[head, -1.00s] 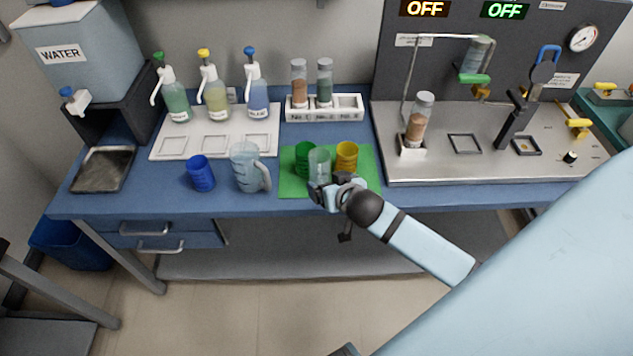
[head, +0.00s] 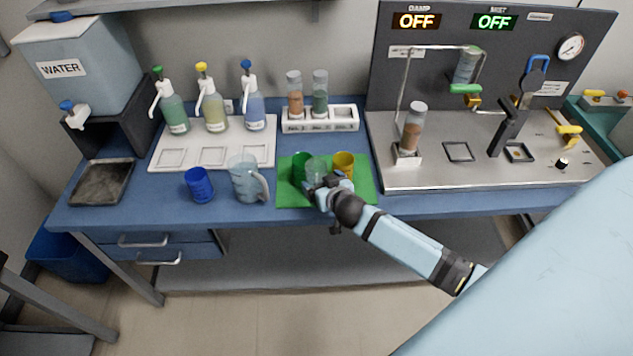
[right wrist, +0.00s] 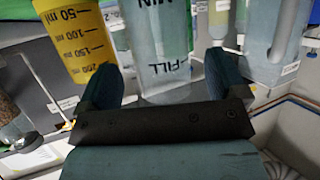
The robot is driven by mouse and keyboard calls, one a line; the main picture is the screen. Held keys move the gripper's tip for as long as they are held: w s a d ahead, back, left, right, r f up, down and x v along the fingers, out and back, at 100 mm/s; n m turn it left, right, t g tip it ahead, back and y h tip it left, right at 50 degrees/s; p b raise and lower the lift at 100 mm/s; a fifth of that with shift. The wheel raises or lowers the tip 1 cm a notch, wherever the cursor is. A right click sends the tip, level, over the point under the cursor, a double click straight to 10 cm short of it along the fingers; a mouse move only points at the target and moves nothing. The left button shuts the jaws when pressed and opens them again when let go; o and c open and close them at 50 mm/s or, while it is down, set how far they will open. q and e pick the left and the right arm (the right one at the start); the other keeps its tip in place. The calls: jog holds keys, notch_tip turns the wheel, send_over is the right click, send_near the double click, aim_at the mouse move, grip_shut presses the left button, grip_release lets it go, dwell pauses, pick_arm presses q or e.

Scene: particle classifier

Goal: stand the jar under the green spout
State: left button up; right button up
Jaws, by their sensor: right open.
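The clear jar (head: 315,166) stands on the green mat (head: 291,198), between a green cup (head: 300,167) and a yellow cup (head: 344,163). My right gripper (head: 317,186) is at the jar's near side, open. In the right wrist view the jar (right wrist: 160,45), marked FILL and MIN, stands between the parted fingers (right wrist: 160,85). I cannot tell if either finger touches it. My left gripper is not in view.
Yellow-capped (head: 212,108) and blue-capped (head: 251,108) pump bottles stand right of the green-capped one. A measuring jug (head: 244,180) and blue cup (head: 199,186) stand in front of the tray. A tube rack (head: 340,118) is behind the mat. A metal rig (head: 400,178) fills the right.

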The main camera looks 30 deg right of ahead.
aim_at(315, 168)
jog(key=x, duration=0.3)
jog(key=shift+w+f, duration=0.2)
jog(key=shift+c, duration=0.5)
jog(key=c, duration=1.1)
jog(key=shift+r, duration=0.1)
jog(key=shift+c, duration=0.2)
jog(key=shift+r, duration=0.1)
